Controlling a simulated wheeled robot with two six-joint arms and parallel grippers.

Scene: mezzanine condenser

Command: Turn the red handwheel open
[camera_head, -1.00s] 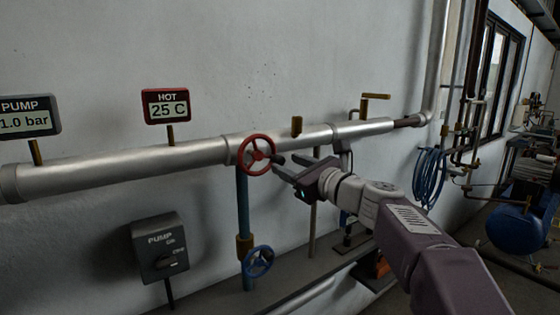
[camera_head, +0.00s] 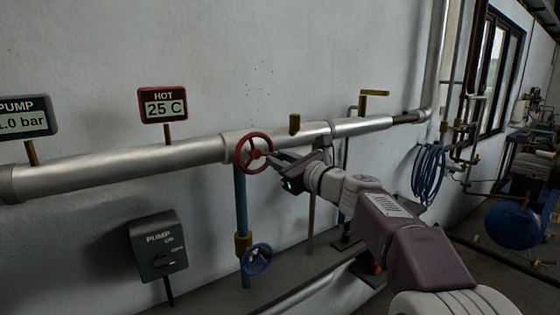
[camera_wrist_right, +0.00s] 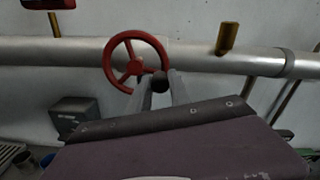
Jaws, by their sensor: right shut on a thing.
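The red handwheel (camera_head: 256,154) stands in front of the silver pipe near the middle of the head view. It is a spoked wheel, and it also shows in the right wrist view (camera_wrist_right: 133,67). A dark round knob (camera_wrist_right: 160,83) sits at its lower right rim. My right gripper (camera_head: 276,158) reaches in from the right; its two grey fingers are either side of the knob in the right wrist view (camera_wrist_right: 160,88). It is shut on the knob, which the fingers mostly hide in the head view. My left gripper is not in view.
The silver pipe (camera_head: 110,168) runs along the wall. A blue handwheel (camera_head: 259,259) is below, beside a grey PUMP switch box (camera_head: 157,248). The HOT display (camera_head: 163,104) reads 25 C. A brass lever (camera_head: 375,94) and coiled blue hose (camera_head: 428,175) are to the right.

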